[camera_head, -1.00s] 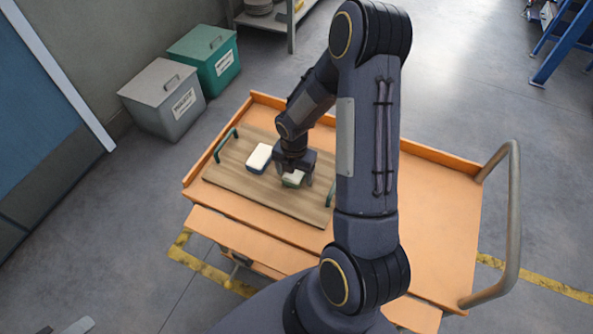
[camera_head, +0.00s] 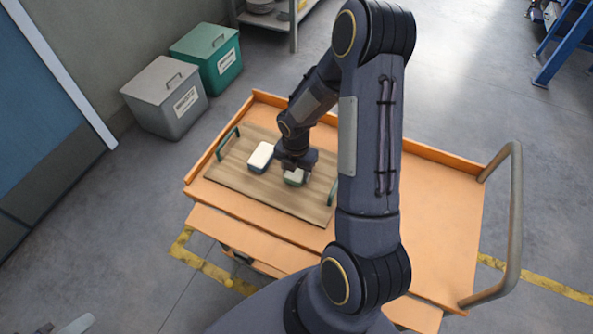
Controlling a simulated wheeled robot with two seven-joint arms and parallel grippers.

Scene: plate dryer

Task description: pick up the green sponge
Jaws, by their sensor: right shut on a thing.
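The green sponge (camera_head: 294,179), with a pale top and a green lower edge, is on or just above the wooden tray (camera_head: 245,190) on the orange cart. My right gripper (camera_head: 296,170) reaches down over it and is shut on it; the fingers partly cover the sponge. I cannot tell whether the sponge is clear of the tray. A blue sponge (camera_head: 260,158) with a white top lies on the tray just left of the gripper, apart from it. My left gripper is not in view.
The tray has green handles (camera_head: 227,143) at its ends. The orange cart (camera_head: 430,220) has low raised edges and a metal push handle (camera_head: 515,200) at right. A grey bin (camera_head: 165,100) and a green bin (camera_head: 208,60) stand beyond the cart. The cart's right side looks clear.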

